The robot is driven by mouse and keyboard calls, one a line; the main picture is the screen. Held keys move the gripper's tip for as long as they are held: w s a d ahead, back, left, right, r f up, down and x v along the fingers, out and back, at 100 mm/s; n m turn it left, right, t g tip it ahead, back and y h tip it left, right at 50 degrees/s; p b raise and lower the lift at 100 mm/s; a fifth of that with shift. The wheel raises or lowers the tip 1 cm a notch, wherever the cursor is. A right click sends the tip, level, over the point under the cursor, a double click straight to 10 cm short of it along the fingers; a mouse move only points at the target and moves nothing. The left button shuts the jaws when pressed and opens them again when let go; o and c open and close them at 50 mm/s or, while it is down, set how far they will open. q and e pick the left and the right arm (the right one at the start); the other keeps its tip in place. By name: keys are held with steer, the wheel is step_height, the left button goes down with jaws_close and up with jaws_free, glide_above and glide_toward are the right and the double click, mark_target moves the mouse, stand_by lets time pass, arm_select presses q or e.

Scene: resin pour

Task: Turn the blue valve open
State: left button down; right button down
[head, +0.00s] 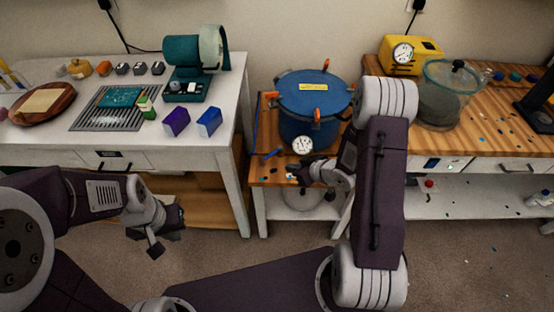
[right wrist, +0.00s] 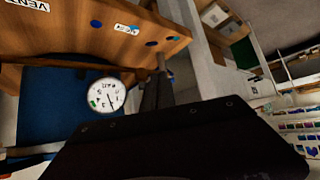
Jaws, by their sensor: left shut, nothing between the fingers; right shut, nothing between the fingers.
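A blue pressure pot (head: 308,110) with orange clamps and a yellow label on its lid stands on the small wooden table. A small blue handle (head: 272,153), which looks like the valve, is at the pot's lower left, left of the white gauge (head: 302,145). My right gripper (head: 300,171) is shut and empty, low in front of the pot, right of and below the blue handle and apart from it. The pot (right wrist: 45,105) and gauge (right wrist: 107,95) also show in the right wrist view. My left gripper (head: 168,226) is shut and empty in front of the white table.
A white table (head: 60,150) on the left carries a teal machine (head: 195,62) and purple and blue blocks. A wooden bench (head: 470,130) on the right holds a yellow gauge box (head: 410,55) and a clear vessel (head: 447,95). A "VENT" label (right wrist: 27,4) shows on the wood in the right wrist view.

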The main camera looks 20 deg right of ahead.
mark_target(273, 153)
steer(key=w+a+f, duration=0.2)
steer(key=w+a, duration=0.2)
steer(key=w, duration=0.3)
steer(key=shift+f, duration=0.35)
arm_select(q)
steer(key=shift+f, duration=0.15)
